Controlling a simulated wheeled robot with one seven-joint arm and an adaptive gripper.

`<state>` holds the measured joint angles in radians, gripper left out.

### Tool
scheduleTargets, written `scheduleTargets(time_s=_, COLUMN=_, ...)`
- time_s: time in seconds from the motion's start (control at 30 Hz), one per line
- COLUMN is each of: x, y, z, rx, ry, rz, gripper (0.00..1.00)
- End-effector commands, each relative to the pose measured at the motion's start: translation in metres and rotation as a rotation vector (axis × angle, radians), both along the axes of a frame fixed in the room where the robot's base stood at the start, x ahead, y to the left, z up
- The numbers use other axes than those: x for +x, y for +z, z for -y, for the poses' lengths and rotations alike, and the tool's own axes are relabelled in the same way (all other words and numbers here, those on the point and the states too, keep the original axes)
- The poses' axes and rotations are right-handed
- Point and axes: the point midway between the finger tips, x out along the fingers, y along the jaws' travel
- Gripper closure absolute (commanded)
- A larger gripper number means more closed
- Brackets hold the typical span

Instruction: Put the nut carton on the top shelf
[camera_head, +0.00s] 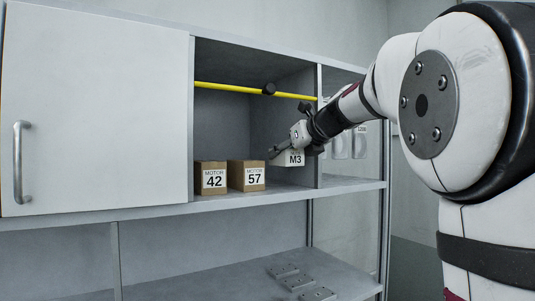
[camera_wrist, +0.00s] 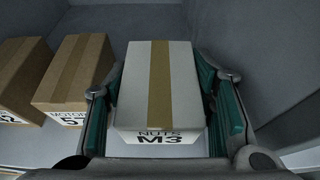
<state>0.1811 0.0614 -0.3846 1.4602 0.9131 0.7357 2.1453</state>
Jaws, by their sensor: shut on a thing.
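The nut carton (camera_wrist: 159,90) is a white box with a tan tape strip and a "NUTS M3" label. In the wrist view it sits between the two green-padded fingers of my gripper (camera_wrist: 160,112), which is shut on it. In the head view the carton (camera_head: 294,158) shows its M3 label inside the open cubby of the top shelf (camera_head: 290,194), right of the motor boxes. My gripper (camera_head: 297,137) reaches into the cubby from the right and hides part of the carton. I cannot tell whether the carton's base touches the shelf.
Two brown cartons, Motor 42 (camera_head: 211,178) and Motor 57 (camera_head: 247,175), stand left of the nut carton. A yellow bar (camera_head: 225,87) crosses the cubby opening above. A closed white door (camera_head: 95,105) covers the left side. A divider (camera_head: 319,150) stands close on the right.

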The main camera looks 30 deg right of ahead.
Motion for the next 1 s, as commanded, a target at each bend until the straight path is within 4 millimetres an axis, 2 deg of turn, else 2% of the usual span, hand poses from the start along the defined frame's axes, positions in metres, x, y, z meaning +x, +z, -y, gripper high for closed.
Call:
scheduleTargets(time_s=0.23, x=0.020, y=-0.007, z=-0.001, rx=0.000, ry=0.000, rz=0.002, gripper=0.89)
scheduleTargets(time_s=0.8, x=0.036, y=-0.041, z=-0.001, rx=0.000, ry=-0.001, rz=0.002, gripper=0.89)
scheduleTargets(time_s=1.0, x=0.035, y=-0.051, z=-0.001, rx=0.000, ry=-0.001, rz=0.003, gripper=0.89)
